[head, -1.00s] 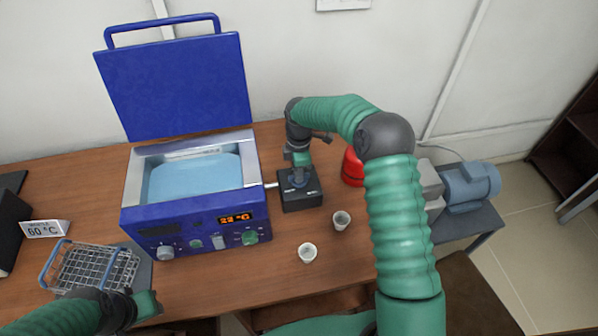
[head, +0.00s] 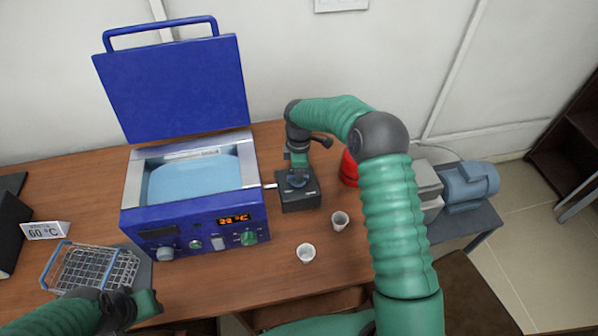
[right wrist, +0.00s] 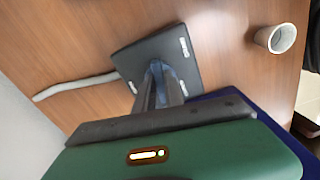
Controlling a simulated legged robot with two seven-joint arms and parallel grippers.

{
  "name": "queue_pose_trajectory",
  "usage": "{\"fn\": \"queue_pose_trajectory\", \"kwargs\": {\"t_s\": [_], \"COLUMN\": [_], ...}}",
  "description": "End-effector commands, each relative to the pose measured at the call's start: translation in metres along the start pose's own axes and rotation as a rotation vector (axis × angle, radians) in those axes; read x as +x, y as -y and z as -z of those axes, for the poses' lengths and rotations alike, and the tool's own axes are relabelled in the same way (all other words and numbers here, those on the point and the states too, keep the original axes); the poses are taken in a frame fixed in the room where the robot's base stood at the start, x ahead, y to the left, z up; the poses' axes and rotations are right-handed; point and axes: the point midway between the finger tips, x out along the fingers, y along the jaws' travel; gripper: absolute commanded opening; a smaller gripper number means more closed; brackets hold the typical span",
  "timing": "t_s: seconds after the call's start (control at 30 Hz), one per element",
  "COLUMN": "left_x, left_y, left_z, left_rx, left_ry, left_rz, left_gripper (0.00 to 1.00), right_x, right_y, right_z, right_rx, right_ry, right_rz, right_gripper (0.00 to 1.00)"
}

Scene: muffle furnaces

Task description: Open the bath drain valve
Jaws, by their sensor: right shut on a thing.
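The blue water bath (head: 190,222) stands on the bench with its lid (head: 172,88) raised and pale blue water (head: 195,180) inside. A black box (head: 300,203), apparently the drain valve's base, sits against its right side by a short metal pipe (head: 270,186). My right gripper (head: 297,178) points down on top of this box. In the right wrist view my fingers (right wrist: 160,85) are shut on a small bluish handle at the centre of the black box (right wrist: 185,62); the fingers mostly hide it. My left gripper (head: 140,305) is at the lower left, empty-looking, its jaws unclear.
A wire basket (head: 95,270) lies by my left gripper, near a 60 °C sign (head: 45,230). Two small cups (head: 340,221) (head: 306,253) stand right of the bath. A red object (head: 349,168) is partly behind my right arm; a grey-blue motor (head: 470,183) is farther right.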

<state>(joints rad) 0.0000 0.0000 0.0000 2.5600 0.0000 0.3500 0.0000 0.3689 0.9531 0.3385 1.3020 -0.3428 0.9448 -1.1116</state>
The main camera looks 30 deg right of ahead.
Motion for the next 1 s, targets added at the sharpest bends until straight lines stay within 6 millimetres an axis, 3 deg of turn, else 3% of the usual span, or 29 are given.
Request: {"fn": "queue_pose_trajectory", "kwargs": {"t_s": [1.0], "left_x": [-0.029], "left_y": [0.000], "left_z": [0.007], "left_rx": [0.000], "left_ry": [0.000], "left_rz": [0.000], "left_gripper": [0.32], "right_x": [-0.004], "right_y": [-0.001], "right_z": [0.004], "right_rx": [0.945], "right_ry": [-0.010], "right_rz": [-0.008], "right_gripper": [0.00]}}
